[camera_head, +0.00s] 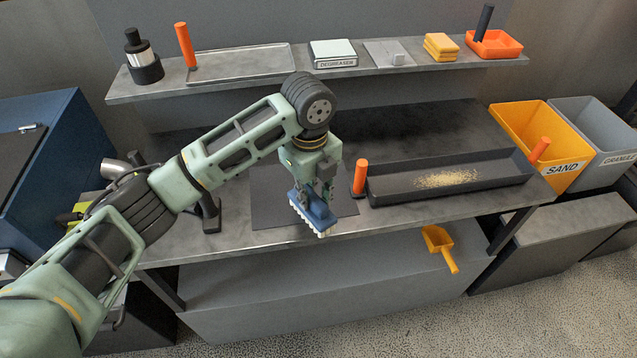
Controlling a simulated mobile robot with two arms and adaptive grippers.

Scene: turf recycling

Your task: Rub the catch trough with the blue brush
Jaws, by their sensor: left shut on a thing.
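The catch trough (396,187) is a long, shallow dark tray on the right half of the workbench, with an orange handle (360,177) at its left end and another (540,149) at its right end. Tan sand (447,179) lies in its middle. My left gripper (318,188) is shut on the blue brush (317,211), whose white bristles point down. The brush is over the front part of a dark mat, left of the trough and apart from it. I cannot tell whether the bristles touch the bench. My right gripper is out of view.
The dark mat (268,204) lies on the bench (230,233). A shelf (260,88) behind holds a tray, a degreaser box (333,54), yellow sponges (441,46) and an orange tray (495,45). A yellow sand bin (540,125) and grey bin (590,125) stand right. A yellow scoop (440,243) is at the front.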

